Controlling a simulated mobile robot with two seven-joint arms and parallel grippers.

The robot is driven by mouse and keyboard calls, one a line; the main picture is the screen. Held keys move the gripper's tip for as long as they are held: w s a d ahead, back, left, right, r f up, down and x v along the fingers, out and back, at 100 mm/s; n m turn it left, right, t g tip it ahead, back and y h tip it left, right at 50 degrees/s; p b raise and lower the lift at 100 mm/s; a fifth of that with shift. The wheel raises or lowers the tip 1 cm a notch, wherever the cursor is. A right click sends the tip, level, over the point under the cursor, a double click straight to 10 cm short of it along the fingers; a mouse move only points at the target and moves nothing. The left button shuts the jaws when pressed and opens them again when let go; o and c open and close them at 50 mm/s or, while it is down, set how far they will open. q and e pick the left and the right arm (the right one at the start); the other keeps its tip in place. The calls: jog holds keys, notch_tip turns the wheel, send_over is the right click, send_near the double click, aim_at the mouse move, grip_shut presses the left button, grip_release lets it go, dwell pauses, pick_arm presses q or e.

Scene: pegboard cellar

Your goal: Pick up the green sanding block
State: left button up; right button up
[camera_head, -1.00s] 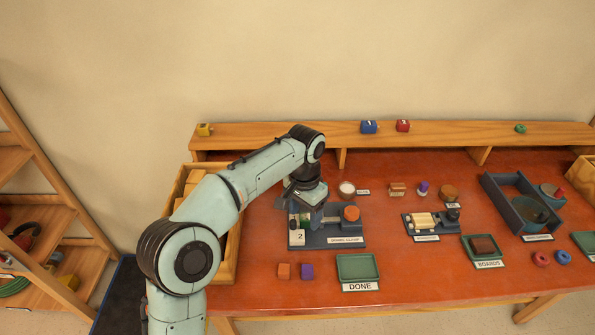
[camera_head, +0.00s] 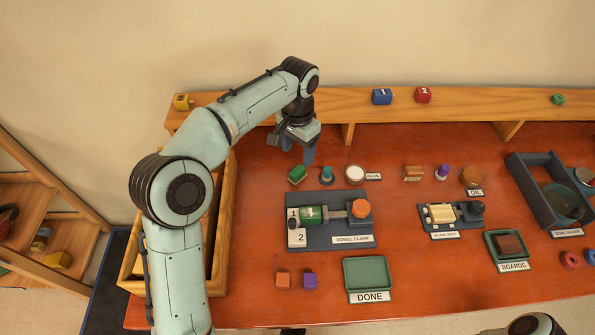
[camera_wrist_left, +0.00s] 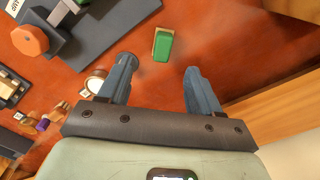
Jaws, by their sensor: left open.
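The green sanding block (camera_head: 297,174), green on top with a tan side, lies on the red-brown table behind the dowel clamp, near the back shelf. It also shows in the left wrist view (camera_wrist_left: 163,45), just beyond the fingertips and roughly between their lines. My left gripper (camera_head: 301,150) is open and empty, pointing down just behind the block in the head view. In the left wrist view its two fingers (camera_wrist_left: 157,72) are spread apart with bare table between them. My right gripper is not in view.
The dowel clamp (camera_head: 339,243), with a green-and-white piece in it, stands in front of the block. A teal-topped piece (camera_head: 327,175) and a white round jar (camera_head: 355,174) stand to its right. The wooden back shelf (camera_head: 365,106) runs behind. The DONE tray (camera_head: 388,274) is nearer the front.

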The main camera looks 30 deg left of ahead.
pick_arm(q)
send_over(296, 171)
jog(key=f, duration=0.4)
jog(key=shift+d+f+b, duration=0.15)
jog(key=shift+d+b, duration=0.1)
jog(key=shift+b, duration=0.05)
jog(key=shift+a+f+b, duration=0.15)
jog(key=shift+f+b, duration=0.05)
jog(key=shift+f, duration=1.2)
jog(key=shift+a+f+b, duration=0.1)
jog(key=shift+f+b, duration=0.1)
jog(key=shift+f, duration=1.15)
grip_shut()
jog(key=shift+r, duration=0.1)
notch_tip(296, 171, up, 10)
jog(key=shift+f+p, duration=0.1)
jog(key=shift+p, duration=0.85)
